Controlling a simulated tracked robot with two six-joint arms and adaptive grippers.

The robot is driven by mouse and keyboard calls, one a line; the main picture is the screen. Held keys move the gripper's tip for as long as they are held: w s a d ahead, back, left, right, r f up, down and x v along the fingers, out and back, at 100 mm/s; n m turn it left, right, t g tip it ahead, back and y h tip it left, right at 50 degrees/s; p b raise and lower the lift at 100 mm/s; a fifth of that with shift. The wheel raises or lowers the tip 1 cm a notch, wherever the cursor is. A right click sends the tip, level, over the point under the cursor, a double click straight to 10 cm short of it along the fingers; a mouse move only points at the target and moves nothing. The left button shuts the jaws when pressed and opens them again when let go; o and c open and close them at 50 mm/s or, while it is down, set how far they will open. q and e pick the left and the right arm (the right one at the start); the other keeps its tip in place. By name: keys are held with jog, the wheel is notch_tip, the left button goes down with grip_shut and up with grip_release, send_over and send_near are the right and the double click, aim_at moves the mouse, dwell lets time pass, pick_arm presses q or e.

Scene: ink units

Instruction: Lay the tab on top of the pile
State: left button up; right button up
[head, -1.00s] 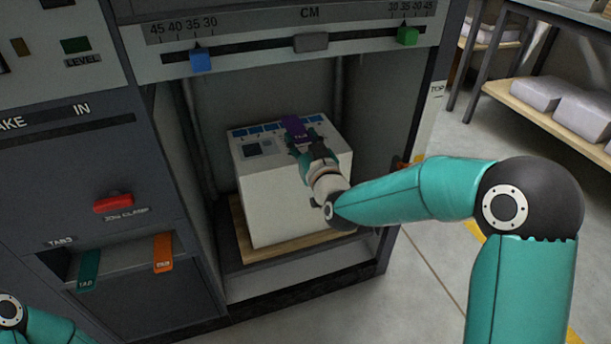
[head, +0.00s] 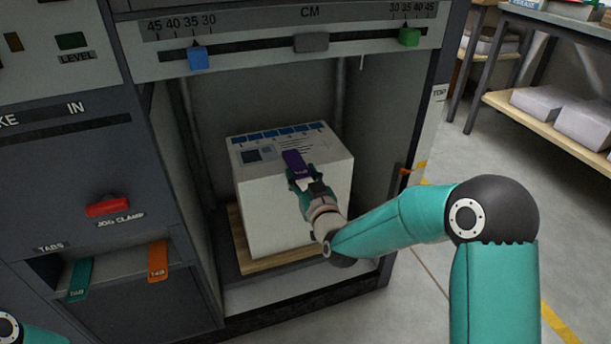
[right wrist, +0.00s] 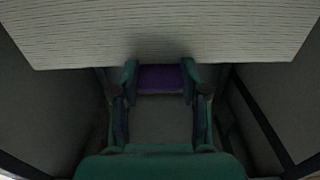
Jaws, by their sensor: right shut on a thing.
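The pile (head: 285,212) is a tall white stack with a printed top sheet, standing in the machine's bay on a wooden board. My right gripper (head: 300,174) is shut on a purple tab (head: 295,161). In the head view the tab overlaps the pile's front top edge. In the right wrist view the tab (right wrist: 160,79) sits between the fingertips (right wrist: 160,82), beside the straight edge of the pile's pale lined face (right wrist: 160,30). I cannot tell whether the tab touches the pile. My left gripper is out of view.
A green tab (head: 79,279) and an orange tab (head: 157,261) hang at the tabs slot on the left. Bay walls stand close on both sides of the pile. A slider rail with a blue slider (head: 198,58) and a green slider (head: 409,37) runs above.

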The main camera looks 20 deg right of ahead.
jog(key=o, duration=0.8)
jog(key=shift+f, duration=0.1)
jog(key=shift+c, duration=0.2)
jog(key=s+p, duration=0.1)
jog(key=s, duration=1.1)
jog(key=s+a+f+g+y, duration=0.1)
jog(key=s+f+g, duration=0.25)
jog(key=f, duration=0.65)
jog(key=s+a+f+g+y, duration=0.15)
jog(key=f+g, duration=0.25)
jog(key=f, duration=0.5)
jog(key=s+a+f+m+g, duration=0.2)
jog(key=s+a+f+g, duration=0.1)
jog(key=s+f+g, duration=0.7)
jog(key=s+f+y, duration=0.1)
jog(key=s+f, duration=0.3)
jog(key=s, duration=0.5)
jog(key=shift+a+f+m, duration=0.3)
jog(key=shift+a+f, duration=0.05)
jog(key=shift+f, duration=0.05)
